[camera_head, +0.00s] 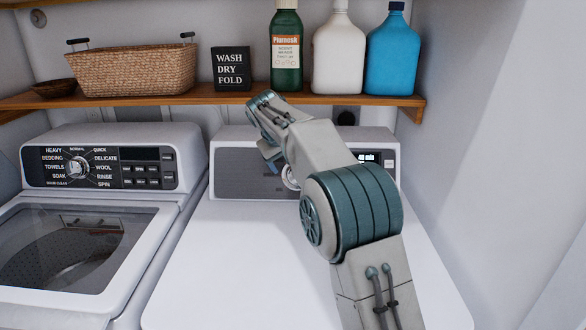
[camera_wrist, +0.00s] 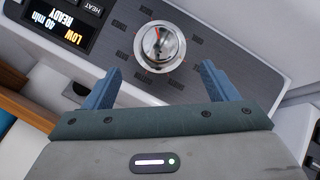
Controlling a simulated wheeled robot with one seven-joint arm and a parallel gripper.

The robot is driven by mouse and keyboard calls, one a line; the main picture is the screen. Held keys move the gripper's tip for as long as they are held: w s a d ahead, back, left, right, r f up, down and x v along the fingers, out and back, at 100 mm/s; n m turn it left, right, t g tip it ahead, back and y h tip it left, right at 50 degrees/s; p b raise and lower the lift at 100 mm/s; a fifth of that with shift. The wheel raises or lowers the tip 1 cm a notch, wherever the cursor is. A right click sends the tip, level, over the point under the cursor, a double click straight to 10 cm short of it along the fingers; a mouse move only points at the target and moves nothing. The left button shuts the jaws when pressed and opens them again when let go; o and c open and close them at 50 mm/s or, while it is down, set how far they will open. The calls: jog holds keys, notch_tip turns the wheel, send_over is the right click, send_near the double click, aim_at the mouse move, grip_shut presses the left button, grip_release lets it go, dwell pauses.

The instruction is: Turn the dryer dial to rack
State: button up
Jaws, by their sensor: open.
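The dryer dial (camera_wrist: 160,46) is a round silver knob with a red-orange pointer mark, in the wrist view. The dial lies between the lines of the fingers, not gripped. In the head view the dryer (camera_head: 240,245) stands on the right, and my arm covers most of its dial; only a sliver of the knob (camera_head: 290,178) shows. The dryer display (camera_wrist: 66,30) reads LOW, READY and 40 min.
The washer (camera_head: 100,205) with its own dial (camera_head: 78,167) stands at the left. A wooden shelf (camera_head: 170,98) above the panels holds a wicker basket (camera_head: 140,70), a sign (camera_head: 231,68) and bottles (camera_head: 339,55). The dryer top is clear.

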jog(key=shift+v, duration=1.55)
jog(key=s+d+f+m+g+y+p, duration=0.1)
jog(key=s+d, duration=0.6)
jog(key=s, duration=0.2)
jog(key=s+d+m+g, duration=0.2)
jog(key=s+d, duration=0.5)
jog(key=s, duration=0.3)
jog(key=s+d+f+m, duration=0.1)
jog(key=s+f, duration=0.2)
jog(key=s, duration=0.4)
jog(key=s+d+f+y, duration=0.1)
jog(key=s+d+f, duration=0.1)
jog(key=s+f, duration=0.2)
jog(key=s+d+f+m+g, duration=0.1)
jog(key=s+f, duration=0.2)
jog(key=s, duration=0.8)
jog(key=shift+d+f+m+y+p, duration=0.3)
jog(key=shift+d+f+p, duration=0.05)
jog(key=shift+d+p, duration=0.1)
